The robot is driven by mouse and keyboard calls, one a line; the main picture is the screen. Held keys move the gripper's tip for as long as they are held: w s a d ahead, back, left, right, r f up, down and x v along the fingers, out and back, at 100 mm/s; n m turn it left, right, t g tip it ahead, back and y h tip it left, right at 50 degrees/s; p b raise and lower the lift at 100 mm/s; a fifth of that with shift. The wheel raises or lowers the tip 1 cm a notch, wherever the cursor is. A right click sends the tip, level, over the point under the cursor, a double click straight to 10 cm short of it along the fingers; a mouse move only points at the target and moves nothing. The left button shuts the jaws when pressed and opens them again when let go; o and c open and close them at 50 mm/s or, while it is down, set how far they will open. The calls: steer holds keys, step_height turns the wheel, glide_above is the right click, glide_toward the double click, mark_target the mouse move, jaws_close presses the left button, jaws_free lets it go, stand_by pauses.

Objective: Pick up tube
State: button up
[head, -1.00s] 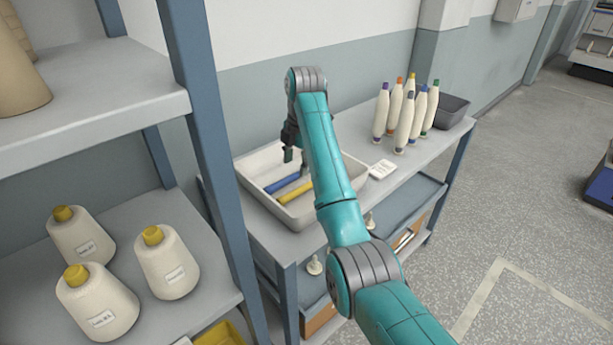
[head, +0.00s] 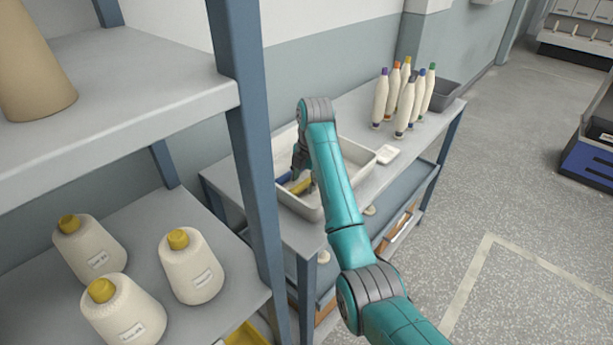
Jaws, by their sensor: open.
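A white tray (head: 357,152) stands on the grey table. A blue tube (head: 283,178) and a yellow tube (head: 301,187) lie in it, close to each other. My gripper (head: 303,178) points down inside the tray at the tubes, open. Its fingers are small and dark here, and they partly cover the tubes. I cannot tell whether a finger touches either tube. My teal arm hides part of the tray's right side.
Several wound bobbins with coloured tips (head: 404,100) stand to the right, by a dark grey bin (head: 446,94). A small white block (head: 387,153) lies beside the tray. A shelf rack with a blue post (head: 258,185) and yarn cones (head: 191,267) stands at left.

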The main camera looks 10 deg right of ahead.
steer(key=shift+d+f, duration=0.1)
steer(key=shift+f, duration=0.3)
jaws_close()
steer(key=shift+r, duration=0.1)
